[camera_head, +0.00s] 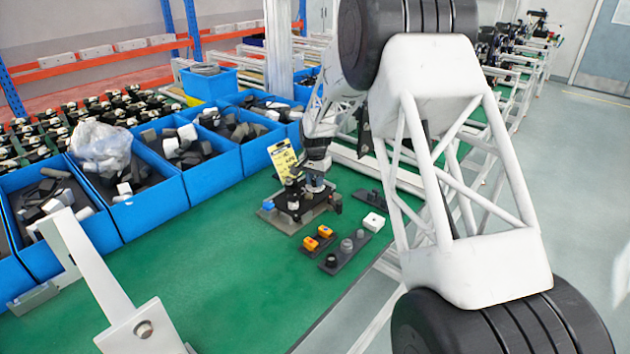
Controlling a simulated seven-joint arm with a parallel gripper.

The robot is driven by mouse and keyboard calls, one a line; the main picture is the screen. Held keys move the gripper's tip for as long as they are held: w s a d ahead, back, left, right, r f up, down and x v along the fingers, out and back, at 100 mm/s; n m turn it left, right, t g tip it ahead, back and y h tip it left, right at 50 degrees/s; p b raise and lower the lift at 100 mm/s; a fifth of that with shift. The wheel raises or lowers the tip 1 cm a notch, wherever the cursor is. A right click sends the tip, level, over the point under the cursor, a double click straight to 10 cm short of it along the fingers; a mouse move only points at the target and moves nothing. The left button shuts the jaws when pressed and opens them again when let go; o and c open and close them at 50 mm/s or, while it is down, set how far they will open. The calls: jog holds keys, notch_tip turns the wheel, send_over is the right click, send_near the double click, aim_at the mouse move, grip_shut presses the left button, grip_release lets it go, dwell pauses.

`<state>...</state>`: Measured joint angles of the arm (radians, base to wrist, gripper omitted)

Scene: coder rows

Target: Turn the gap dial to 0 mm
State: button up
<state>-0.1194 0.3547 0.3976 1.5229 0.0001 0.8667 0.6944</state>
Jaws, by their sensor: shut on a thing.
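The coder unit (292,203) is a small dark device on a grey base plate (312,214), on the green bench top. A yellow card with dark print (283,158) stands upright at its back. A round grey-blue knob (315,184) on top of the unit looks like the gap dial. My gripper (317,170) reaches down from behind and is shut on this dial. The fingers are small and dark here, and they partly hide the dial. Its marks and setting are too small to read.
A dark strip with grey knobs (346,249), two orange-topped blocks (319,238) and a white block (373,222) lie nearby. Blue bins (150,205) of parts line the left and back. My arm blocks the right side. The front green bench top (215,270) is clear.

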jog(key=n, duration=1.2)
jog(key=shift+n, duration=0.4)
jog(key=n, duration=1.1)
jog(key=shift+n, duration=0.3)
jog(key=o, duration=0.9)
jog(key=shift+r, duration=0.15)
